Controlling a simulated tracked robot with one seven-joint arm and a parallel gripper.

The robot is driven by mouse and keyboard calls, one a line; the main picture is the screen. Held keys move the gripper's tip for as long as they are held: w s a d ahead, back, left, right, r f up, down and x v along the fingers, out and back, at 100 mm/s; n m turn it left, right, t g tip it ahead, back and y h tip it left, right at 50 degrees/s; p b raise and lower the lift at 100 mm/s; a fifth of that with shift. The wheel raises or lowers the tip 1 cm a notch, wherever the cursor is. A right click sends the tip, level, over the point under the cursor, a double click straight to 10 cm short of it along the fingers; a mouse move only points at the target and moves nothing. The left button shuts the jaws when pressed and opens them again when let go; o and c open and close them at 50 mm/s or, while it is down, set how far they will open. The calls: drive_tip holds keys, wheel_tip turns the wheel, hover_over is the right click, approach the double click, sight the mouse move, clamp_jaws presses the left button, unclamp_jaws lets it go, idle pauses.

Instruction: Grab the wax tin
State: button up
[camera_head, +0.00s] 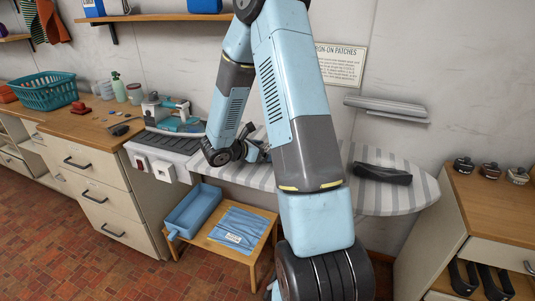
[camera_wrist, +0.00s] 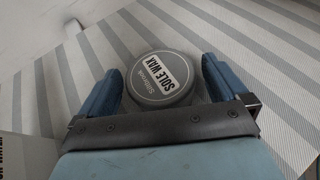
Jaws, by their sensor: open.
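The wax tin (camera_wrist: 162,80) is a round grey tin with a label reading "SOLE WAX". In the wrist view it lies flat on the grey-and-white striped ironing board (camera_wrist: 245,50). My gripper (camera_wrist: 160,68) is open, with one blue finger on each side of the tin. The tin sits between the fingers, and a narrow gap shows on its right; contact on the left is hard to tell. In the head view, my gripper (camera_head: 258,150) is low over the left part of the board (camera_head: 420,190), partly behind my arm. The tin cannot be made out there.
A dark folded item (camera_head: 383,173) lies on the right part of the board. A steam iron (camera_head: 168,113) stands at the board's left end. A low wooden stool (camera_head: 250,260) holds a blue tray (camera_head: 193,212) and blue cloth (camera_head: 238,228). A wooden cabinet (camera_head: 500,205) stands at right.

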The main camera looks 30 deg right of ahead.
drive_tip(key=shift+d+f, duration=0.15)
drive_tip(key=shift+d, duration=0.25)
drive_tip(key=shift+c, duration=0.5)
drive_tip(key=c, duration=0.9)
